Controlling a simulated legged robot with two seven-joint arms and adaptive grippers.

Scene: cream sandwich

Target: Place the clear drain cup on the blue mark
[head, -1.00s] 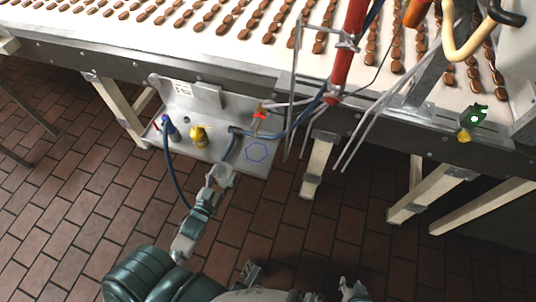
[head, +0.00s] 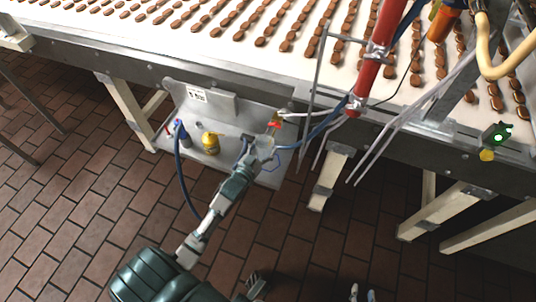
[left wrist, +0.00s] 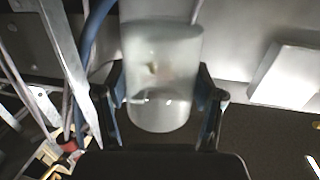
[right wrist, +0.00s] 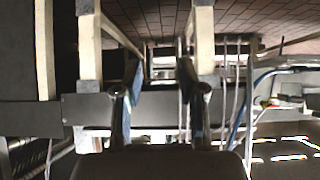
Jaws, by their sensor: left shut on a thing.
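The clear drain cup (head: 264,146) is held in my left gripper (head: 257,154), above the right part of the metal shelf. In the left wrist view the cup (left wrist: 162,70) is a cloudy, see-through vessel with a rounded end, and the left fingers (left wrist: 162,100) close on it from both sides. The blue mark (head: 272,165) is a hexagon outline on the shelf, mostly hidden by the gripper and cup. I cannot tell whether the cup touches the shelf. My right gripper (right wrist: 160,85) is open and empty in the right wrist view.
A red-tipped nozzle (head: 274,125) stands just behind the cup. A red pole (head: 378,52) and metal rods rise at the right. The conveyor (head: 130,35) runs behind.

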